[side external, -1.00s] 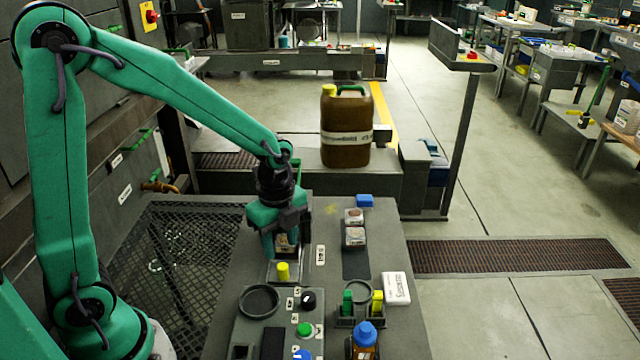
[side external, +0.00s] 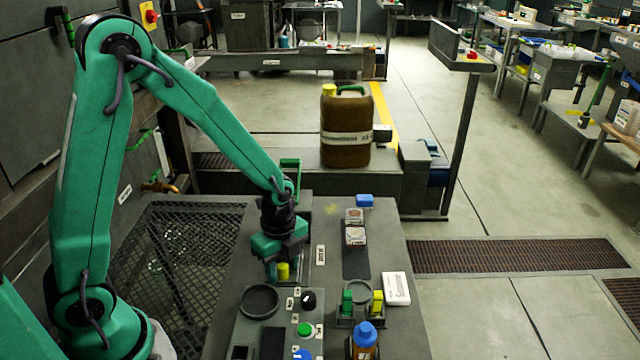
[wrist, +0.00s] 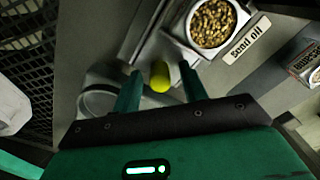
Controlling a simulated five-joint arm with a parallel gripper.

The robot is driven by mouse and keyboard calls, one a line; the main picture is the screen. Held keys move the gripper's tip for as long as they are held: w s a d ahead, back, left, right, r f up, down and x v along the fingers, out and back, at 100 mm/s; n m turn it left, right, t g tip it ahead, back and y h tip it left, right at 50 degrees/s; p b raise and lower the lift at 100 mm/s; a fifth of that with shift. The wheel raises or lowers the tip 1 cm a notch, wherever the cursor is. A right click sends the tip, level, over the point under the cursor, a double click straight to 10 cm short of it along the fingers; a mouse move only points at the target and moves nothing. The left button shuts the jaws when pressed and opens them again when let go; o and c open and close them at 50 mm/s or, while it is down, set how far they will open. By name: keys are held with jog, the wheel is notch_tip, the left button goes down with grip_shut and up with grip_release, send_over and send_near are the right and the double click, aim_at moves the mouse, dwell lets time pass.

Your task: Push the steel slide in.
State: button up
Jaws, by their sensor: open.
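The steel slide (wrist: 143,32) shows in the wrist view as a pale grey metal strip running up from a yellow knob (wrist: 160,76). The knob also shows in the side view (side external: 283,271), just in front of my gripper. My gripper (wrist: 161,72) is open, with one green finger on each side of the knob. I cannot tell whether either finger touches it. In the side view my gripper (side external: 280,262) is low over the bench and hides most of the slide.
A square cup of brown pellets (wrist: 212,22) stands beside the slide, near a "seed oil" label (wrist: 247,38). A control panel (side external: 277,322) with a round dish (side external: 259,301) lies nearer the camera. Small boxes (side external: 355,235) and a bottle (side external: 365,340) stand to the right.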

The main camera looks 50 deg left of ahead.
aim_at(286, 261)
grip_shut()
jog(key=shift+w+a, duration=1.6)
jog(key=shift+w, duration=0.05)
grip_release()
jog(key=shift+r, duration=0.15)
notch_tip(286, 261, up, 8)
jog(key=shift+f, duration=0.2)
